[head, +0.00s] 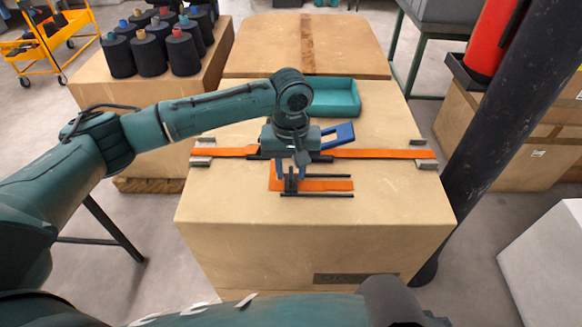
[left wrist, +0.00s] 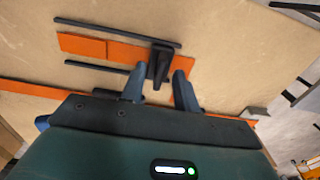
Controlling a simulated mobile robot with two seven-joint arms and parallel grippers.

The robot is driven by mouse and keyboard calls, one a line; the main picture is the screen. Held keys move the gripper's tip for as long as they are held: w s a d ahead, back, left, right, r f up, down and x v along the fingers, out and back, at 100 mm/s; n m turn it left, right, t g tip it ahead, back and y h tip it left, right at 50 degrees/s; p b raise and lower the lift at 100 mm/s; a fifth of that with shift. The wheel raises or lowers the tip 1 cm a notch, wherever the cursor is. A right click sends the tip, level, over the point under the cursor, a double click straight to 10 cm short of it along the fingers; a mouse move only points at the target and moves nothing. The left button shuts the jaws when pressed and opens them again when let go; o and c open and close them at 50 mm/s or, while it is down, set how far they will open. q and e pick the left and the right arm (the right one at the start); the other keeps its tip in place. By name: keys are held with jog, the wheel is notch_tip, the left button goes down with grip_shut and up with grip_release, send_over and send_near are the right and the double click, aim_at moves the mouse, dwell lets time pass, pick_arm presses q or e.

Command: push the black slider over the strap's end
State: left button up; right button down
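A short orange strap end (head: 327,185) lies flat on the box top between two thin black rails. It also shows in the left wrist view (left wrist: 85,45). The black slider (left wrist: 160,62) stands upright across this strap, with a long orange piece on one side and a short piece on the other. In the head view the slider (head: 291,184) is partly covered by my left gripper (head: 291,174). The left gripper's blue fingers (left wrist: 160,82) point down on either side of the slider, apart, with gaps visible; contact is unclear. My right gripper is not in view.
A long orange strap (head: 385,154) crosses the box (head: 390,205) behind the gripper, with metal brackets at its ends. A teal tray (head: 335,98) lies farther back. A dark post (head: 500,120) rises at the right.

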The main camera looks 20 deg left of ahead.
pick_arm(q)
jog(key=shift+c, duration=0.5)
grip_shut()
